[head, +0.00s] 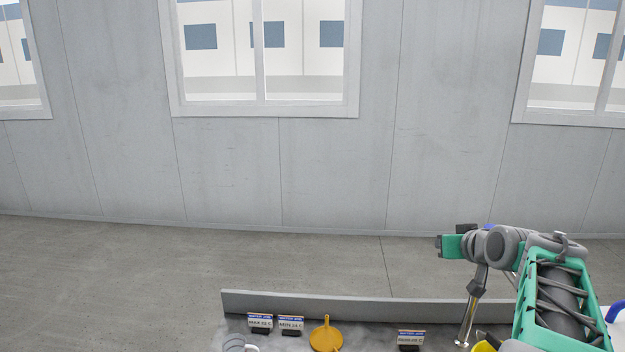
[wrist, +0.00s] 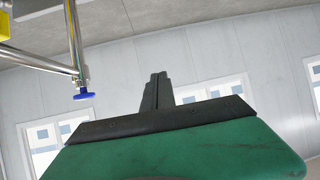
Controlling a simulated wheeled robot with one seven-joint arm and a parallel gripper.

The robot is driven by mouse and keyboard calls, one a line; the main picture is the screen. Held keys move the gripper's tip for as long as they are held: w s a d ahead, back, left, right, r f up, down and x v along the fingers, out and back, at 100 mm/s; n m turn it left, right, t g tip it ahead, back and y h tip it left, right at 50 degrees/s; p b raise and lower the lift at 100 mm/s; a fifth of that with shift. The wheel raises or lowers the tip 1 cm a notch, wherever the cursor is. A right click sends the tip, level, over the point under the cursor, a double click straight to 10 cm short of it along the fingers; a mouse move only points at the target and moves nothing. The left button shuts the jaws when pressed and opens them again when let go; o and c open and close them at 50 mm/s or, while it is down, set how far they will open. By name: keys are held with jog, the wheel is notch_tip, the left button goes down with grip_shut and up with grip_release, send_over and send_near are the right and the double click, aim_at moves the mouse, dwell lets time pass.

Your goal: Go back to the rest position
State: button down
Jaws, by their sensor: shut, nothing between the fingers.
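My gripper (head: 439,242) is raised above the back edge of the bench at the right of the head view, pointing left. In the wrist view its two dark fingers (wrist: 157,92) are together with nothing between them, beyond the green gripper body. It touches nothing that I can see. My arm hides part of the bench's right end.
A grey bench (head: 370,312) with a raised back edge holds small label stands (head: 260,322) and an orange round part (head: 326,337). A metal pipe (head: 469,318) rises near my arm. The wrist view shows a blue knob (wrist: 84,96) on piping at left. The floor behind is clear.

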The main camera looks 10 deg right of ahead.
jog(key=s+a+f+n+g+y, duration=0.1)
jog(key=s+a+f+g, duration=0.2)
jog(key=a, duration=0.8)
jog(key=s+a+f+n+g+y, duration=0.1)
jog(key=s+a+f, duration=0.35)
jog(key=a, duration=0.65)
jog(key=s+a+f+g, duration=0.2)
jog(key=s+a+f, duration=0.2)
jog(key=s, duration=0.2)
jog(key=s+a+f+g, duration=0.2)
jog(key=s+a+f, duration=0.1)
jog(key=s, duration=0.3)
jog(key=shift+s+a+f, duration=0.35)
jog(key=shift+a, duration=0.35)
